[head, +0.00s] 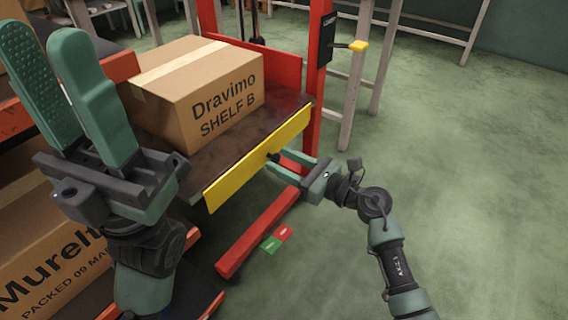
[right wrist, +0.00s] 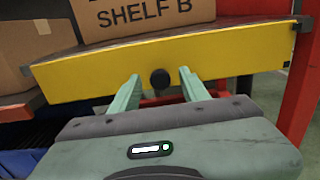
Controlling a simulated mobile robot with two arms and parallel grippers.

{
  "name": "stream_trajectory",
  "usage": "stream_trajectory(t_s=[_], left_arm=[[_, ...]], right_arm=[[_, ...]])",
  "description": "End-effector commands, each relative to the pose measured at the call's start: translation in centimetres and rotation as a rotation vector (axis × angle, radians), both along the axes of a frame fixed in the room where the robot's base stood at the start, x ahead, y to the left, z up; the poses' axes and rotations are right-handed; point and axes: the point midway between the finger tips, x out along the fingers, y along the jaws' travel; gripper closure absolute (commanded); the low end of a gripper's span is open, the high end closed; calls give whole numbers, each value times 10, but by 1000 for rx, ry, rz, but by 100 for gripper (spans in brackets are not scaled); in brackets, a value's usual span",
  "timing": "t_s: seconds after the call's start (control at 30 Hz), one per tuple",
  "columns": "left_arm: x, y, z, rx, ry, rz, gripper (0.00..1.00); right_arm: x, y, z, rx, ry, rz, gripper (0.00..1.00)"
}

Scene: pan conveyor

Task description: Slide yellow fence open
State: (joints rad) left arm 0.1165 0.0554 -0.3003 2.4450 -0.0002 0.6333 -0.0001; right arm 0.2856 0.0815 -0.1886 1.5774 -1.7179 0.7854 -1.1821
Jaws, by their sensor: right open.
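The yellow fence (head: 258,160) is a long flat bar along the front edge of a dark shelf, with a small dark knob (head: 273,156) near its middle. In the right wrist view the fence (right wrist: 85,77) spans most of the picture, and its round black knob (right wrist: 160,79) sits between my fingertips. My right gripper (head: 284,163) is open, its fingers on either side of the knob; whether they touch it I cannot tell. My left gripper (head: 62,75) is raised at the left, fingers up, apart from the fence, with a narrow gap between its fingers.
A cardboard box (head: 217,118) marked "Dravimo SHELF B" stands on the shelf behind the fence. Another box (head: 60,262) is below left. A red upright (head: 318,70) stands at the fence's right end. A red bar (head: 257,232) lies low below. The green floor at right is clear.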

Motion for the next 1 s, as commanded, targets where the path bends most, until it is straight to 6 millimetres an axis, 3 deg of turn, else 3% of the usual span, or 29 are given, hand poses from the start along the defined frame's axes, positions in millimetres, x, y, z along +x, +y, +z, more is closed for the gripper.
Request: stream_trajectory(t_s=[0.2, 0.37, 1.0], left_arm=[[0, 0, 0, 0, 1, 0, 64], [0, 0, 0, 0, 0, 0, 64], [0, 0, 0, 0, -1, 0, 64]], right_arm=[[0, 0, 0, 0, 0, 0, 55], [0, 0, 0, 1, 1, 0, 99], [0, 0, -1, 0, 1, 0, 100]])
